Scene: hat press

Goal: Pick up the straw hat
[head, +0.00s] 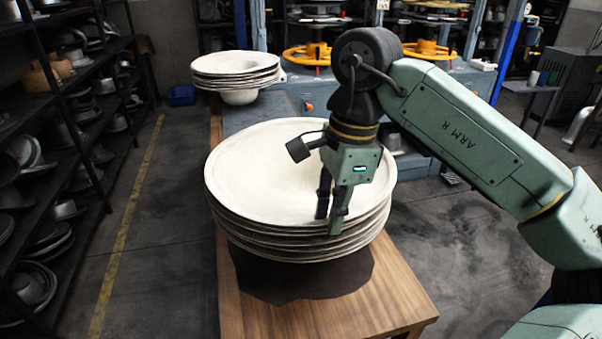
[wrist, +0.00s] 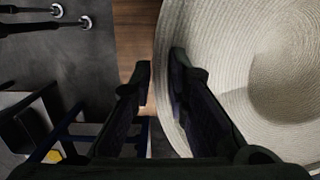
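The straw hat (head: 255,165) is a wide, pale woven disc on top of a stack of several similar hats. The stack sits on a dark mat (head: 305,283) on a wooden table. In the wrist view the hat's brim (wrist: 215,50) fills the right side, and a rounded hollow shows at far right. My gripper (head: 328,222) points down at the stack's near right rim. In the wrist view its two fingers (wrist: 161,68) are apart, one over the brim and one outside its edge. Whether either finger touches the hat, I cannot tell.
A second stack of pale hats (head: 235,70) stands at the table's far end. A dark shelf rack (head: 60,150) full of metal forms lines the left. Bare wood (head: 375,300) shows at the table's near end. Orange wheels (head: 310,54) sit on benches behind.

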